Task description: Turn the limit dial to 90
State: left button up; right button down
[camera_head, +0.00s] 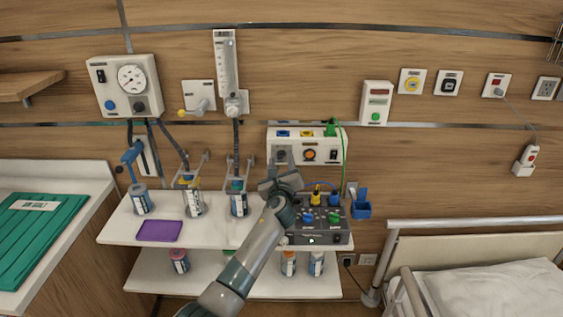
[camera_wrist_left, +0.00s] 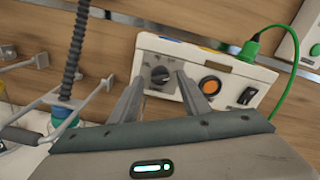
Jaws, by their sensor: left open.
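A white wall box (camera_head: 335,152) carries a dark round dial (camera_head: 281,156) at the left of its front face, with an orange button and a black switch to its right. The dial also shows in the left wrist view (camera_wrist_left: 160,75); its marks are too small to read. My left gripper (camera_head: 280,178) is just in front of and below this dial. In the left wrist view its two open fingers (camera_wrist_left: 160,84) point at the box, one on each side of the dial. I cannot tell whether they touch it. My right gripper is not in view.
A green plug (camera_wrist_left: 249,48) and its cable hang at the box's right side. A dark box (camera_head: 318,238) with coloured knobs stands on the white shelf (camera_head: 118,228) below. Hoses and bottles stand to the left; a bed (camera_head: 490,280) is at the right.

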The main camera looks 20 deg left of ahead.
pick_arm(q)
jog(key=shift+w, duration=0.2)
jog(key=shift+c, duration=0.5)
jog(key=c, duration=1)
jog(key=shift+o, duration=0.2)
